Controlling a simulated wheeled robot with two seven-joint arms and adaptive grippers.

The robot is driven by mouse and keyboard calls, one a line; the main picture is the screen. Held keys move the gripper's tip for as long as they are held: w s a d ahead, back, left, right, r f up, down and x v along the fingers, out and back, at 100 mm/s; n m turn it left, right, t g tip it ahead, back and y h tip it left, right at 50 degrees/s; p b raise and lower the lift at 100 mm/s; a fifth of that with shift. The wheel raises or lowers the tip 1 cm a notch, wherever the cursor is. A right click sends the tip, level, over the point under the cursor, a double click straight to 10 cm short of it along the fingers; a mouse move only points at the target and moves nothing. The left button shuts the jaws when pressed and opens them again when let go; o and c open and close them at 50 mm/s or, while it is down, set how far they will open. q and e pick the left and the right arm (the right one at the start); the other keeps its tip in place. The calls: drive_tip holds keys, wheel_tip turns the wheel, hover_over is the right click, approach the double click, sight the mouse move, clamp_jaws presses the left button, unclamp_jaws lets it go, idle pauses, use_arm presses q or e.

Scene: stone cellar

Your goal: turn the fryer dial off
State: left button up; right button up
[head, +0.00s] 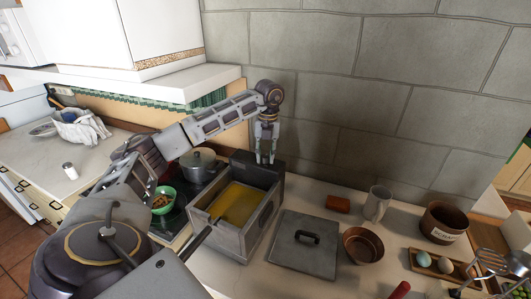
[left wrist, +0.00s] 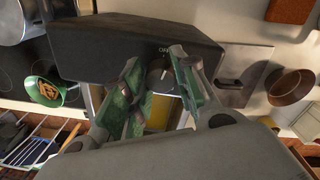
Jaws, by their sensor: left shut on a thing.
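The fryer (head: 242,238) is a grey metal box with yellow oil in its basin, standing on the counter. A dark control box (head: 262,167) rises at its back; it fills the upper middle of the left wrist view (left wrist: 110,45). My left gripper (head: 267,158) reaches down over this box. In the left wrist view its green-padded fingers (left wrist: 160,92) stand on either side of the small round dial (left wrist: 159,76), shut on it. Small white lettering shows by the dial, only partly readable. The dial is hidden in the head view. My right gripper is not in view.
A lidded pot (head: 199,165) and green bowl (head: 162,200) are left of the fryer. A grey lid (head: 303,245) lies to its right, beside a brown bowl (head: 362,245). A mug (head: 377,204) and sponge-like block (head: 338,203) stand farther back. The stone wall is close behind.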

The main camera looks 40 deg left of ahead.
sight(267, 155)
use_arm(q)
drive_tip(key=shift+a+r+n, duration=0.1)
drive_tip(key=shift+n, duration=1.1)
drive_tip(key=o, duration=1)
wheel_tip(267, 155, up, 12)
drive_tip(key=shift+w+d, duration=0.2)
drive_tip(key=shift+w, duration=0.1)
idle(0.5)
idle(0.9)
